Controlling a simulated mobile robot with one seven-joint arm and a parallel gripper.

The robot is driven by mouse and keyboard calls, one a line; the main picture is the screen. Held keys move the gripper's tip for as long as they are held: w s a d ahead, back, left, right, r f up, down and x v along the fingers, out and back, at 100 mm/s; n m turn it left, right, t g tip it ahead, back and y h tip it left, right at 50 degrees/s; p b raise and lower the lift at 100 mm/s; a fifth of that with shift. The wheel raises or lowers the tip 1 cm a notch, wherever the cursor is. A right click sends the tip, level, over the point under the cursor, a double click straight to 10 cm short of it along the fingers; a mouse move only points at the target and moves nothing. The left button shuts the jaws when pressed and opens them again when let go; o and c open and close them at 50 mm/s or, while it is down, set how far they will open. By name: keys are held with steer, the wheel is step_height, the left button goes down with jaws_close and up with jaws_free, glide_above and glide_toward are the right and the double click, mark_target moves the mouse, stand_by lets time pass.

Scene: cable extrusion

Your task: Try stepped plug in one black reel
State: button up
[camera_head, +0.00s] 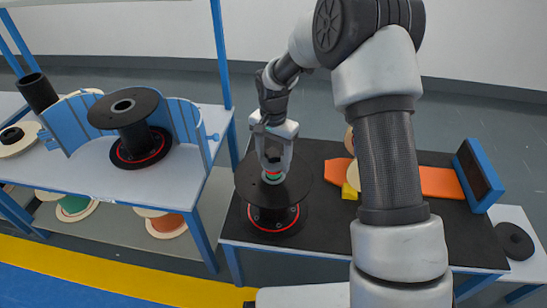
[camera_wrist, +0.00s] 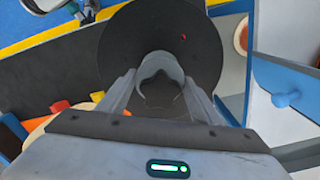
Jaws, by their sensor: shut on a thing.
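A black reel (camera_head: 287,190) stands upright on the dark table top, with a red ring at its lower flange. Its round upper flange (camera_wrist: 205,32) fills the upper middle of the wrist view. My gripper (camera_head: 272,178) points down over the middle of this reel. In the wrist view its fingers (camera_wrist: 160,98) are closed around a grey rounded piece, which looks like the stepped plug (camera_wrist: 160,66). The plug is over the reel's centre; I cannot tell how deep it sits in the bore. A second black reel (camera_head: 124,112) stands on the left table.
Blue curved panels (camera_head: 185,122) stand around the second reel, beside a black tube (camera_head: 38,92). Orange parts (camera_head: 440,183), a yellow block (camera_head: 349,190) and a blue-framed black panel (camera_head: 478,172) lie right of the near reel. A black disc (camera_head: 515,241) lies at far right.

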mark_target(274, 166)
steer(key=shift+f+b, duration=0.95)
steer(key=shift+f, duration=0.65)
steer(key=o, duration=1.2)
steer(key=shift+o, duration=0.2)
steer(key=shift+r, duration=0.1)
